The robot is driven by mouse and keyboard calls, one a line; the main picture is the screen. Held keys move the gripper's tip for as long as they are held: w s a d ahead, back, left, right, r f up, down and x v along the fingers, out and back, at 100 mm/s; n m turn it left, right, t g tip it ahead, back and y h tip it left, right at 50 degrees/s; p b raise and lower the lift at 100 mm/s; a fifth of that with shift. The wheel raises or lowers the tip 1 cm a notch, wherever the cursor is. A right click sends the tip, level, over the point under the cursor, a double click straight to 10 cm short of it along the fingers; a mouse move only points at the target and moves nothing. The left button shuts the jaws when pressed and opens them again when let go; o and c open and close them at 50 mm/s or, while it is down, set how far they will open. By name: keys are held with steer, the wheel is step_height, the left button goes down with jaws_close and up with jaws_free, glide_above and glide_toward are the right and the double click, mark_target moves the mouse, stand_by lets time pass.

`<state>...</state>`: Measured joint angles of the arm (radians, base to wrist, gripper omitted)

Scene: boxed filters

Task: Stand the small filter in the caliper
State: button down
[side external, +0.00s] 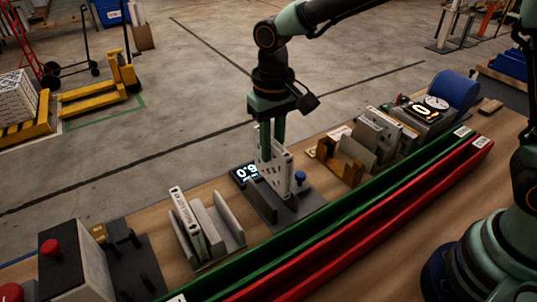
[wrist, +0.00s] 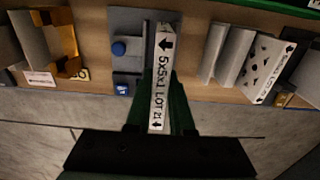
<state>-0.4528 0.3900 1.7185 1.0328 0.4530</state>
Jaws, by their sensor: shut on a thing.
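The filter (side external: 272,158) is a thin white panel with holes in its face. In the wrist view its edge (wrist: 161,85) reads 5x5x1 with a lot number and arrows. My gripper (side external: 272,138) is shut on it from above, and its fingers (wrist: 163,92) flank the edge in the wrist view. The filter is upright over the caliper (side external: 262,205), a dark grey base with a lit display and a blue knob (side external: 300,177). Its lower part appears between the caliper's upright walls. I cannot tell whether its bottom edge touches the base. The caliper's knob (wrist: 119,48) also shows in the wrist view.
A grey slotted rack (side external: 230,222) holding another white filter (side external: 187,225) stands left of the caliper. A brown holder (side external: 340,165) and grey slotted blocks (side external: 378,135) stand to the right. Green (side external: 330,217) and red (side external: 360,230) rails run along the front.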

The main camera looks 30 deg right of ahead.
mark_target(272, 172)
steer(key=shift+f, duration=0.25)
stand_by(0.4)
steer(key=shift+f, duration=0.35)
steer(key=shift+f, duration=2.15)
steer(key=shift+f, duration=0.35)
steer(key=shift+f, duration=0.4)
stand_by(0.4)
steer(key=c, duration=0.7)
jaws_free()
